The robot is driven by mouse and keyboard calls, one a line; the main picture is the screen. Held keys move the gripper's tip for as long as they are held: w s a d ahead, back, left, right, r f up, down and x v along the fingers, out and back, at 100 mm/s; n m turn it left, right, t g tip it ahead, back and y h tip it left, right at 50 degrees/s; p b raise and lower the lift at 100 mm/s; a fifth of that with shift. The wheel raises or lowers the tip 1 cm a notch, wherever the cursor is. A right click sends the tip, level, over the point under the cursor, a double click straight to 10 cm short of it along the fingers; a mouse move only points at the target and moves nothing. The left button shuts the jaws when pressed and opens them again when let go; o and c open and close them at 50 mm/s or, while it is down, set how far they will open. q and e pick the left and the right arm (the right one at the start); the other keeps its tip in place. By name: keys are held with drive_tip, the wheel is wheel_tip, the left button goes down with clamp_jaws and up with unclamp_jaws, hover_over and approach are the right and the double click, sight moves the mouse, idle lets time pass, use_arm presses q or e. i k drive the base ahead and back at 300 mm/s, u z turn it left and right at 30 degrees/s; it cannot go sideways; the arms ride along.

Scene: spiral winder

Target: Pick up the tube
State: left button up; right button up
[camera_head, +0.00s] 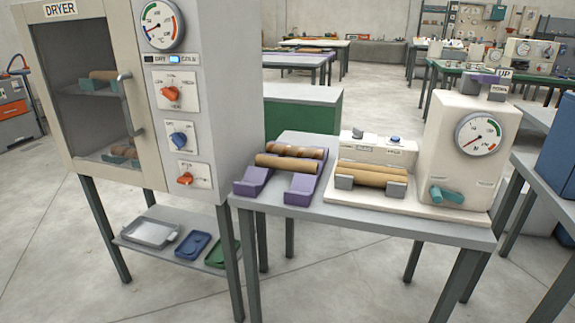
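More tan tubes (371,175) rest side by side on the grey supports of the cream winder (473,150). Inside the dryer, a tube (104,74) sits on the upper shelf and another (124,151) on the lower shelf, behind the door. Neither of my grippers shows in this view.
The dryer (201,95) stands left of the table (350,222), its door apparently shut. Trays (152,232) lie on its low shelf. A blue box (559,150) stands on a table at the right edge. The floor in front is clear.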

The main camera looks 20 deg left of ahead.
sight(292, 165)
drive_tip(key=z, duration=1.4)
drive_tip(key=i, duration=1.4)
drive_tip(key=u, duration=2.05)
